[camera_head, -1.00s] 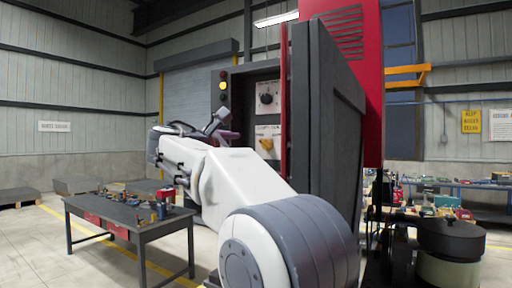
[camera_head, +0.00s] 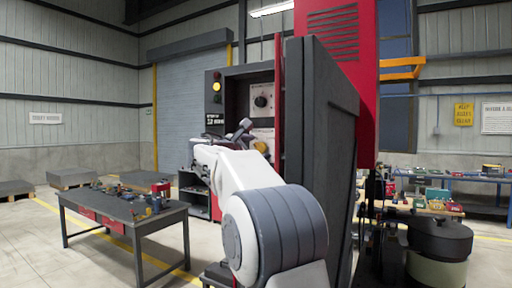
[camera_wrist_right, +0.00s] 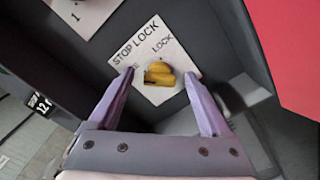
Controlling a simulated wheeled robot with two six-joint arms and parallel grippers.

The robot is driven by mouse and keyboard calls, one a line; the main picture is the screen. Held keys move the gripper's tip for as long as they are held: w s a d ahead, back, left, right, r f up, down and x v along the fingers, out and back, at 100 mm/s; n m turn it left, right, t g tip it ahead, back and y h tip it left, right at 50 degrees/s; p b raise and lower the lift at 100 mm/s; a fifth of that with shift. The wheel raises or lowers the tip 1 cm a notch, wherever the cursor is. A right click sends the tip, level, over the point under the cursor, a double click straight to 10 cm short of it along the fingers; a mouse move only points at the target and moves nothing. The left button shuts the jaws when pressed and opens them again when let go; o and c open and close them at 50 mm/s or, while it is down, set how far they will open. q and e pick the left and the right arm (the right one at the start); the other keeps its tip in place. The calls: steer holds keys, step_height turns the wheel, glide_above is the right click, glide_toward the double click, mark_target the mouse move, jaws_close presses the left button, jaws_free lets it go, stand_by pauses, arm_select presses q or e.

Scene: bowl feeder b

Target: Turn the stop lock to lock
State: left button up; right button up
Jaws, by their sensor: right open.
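The stop lock is a yellow knob (camera_wrist_right: 159,74) on a white plate (camera_wrist_right: 136,45) marked STOP LOCK, with LOCK printed above the knob to its right. The other position's label is partly hidden. In the head view the yellow knob (camera_head: 261,147) shows just right of my right gripper (camera_head: 241,132). In the right wrist view my right gripper (camera_wrist_right: 159,76) is open, its two purple fingers pointing at the plate on either side of the knob. The knob lies between the fingertips in the picture; I cannot tell whether they touch it. My left gripper is not in view.
A black dial (camera_head: 261,101) sits above the knob on the dark control cabinet. The cabinet's open grey door (camera_head: 325,110) stands close right of my right arm. A work table (camera_head: 150,217) with small parts is at the left. Open floor lies around it.

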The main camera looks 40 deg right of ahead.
jaws_close()
steer(key=m+b, duration=0.3)
steer(key=b, duration=0.1)
steer(key=shift+f+m, duration=0.35)
steer(key=shift+m, duration=0.05)
steer(key=m+b, duration=0.3)
steer(key=m, duration=0.1)
steer(key=shift+f+m, duration=0.1)
steer(key=shift+m, duration=0.2)
steer(key=m+b, duration=0.2)
steer(key=m, duration=0.2)
steer(key=shift+f+m, duration=0.1)
steer(key=shift+m, duration=0.2)
steer(key=m+b, duration=0.1)
steer(key=m, duration=0.3)
steer(key=shift+m, duration=0.7)
jaws_free()
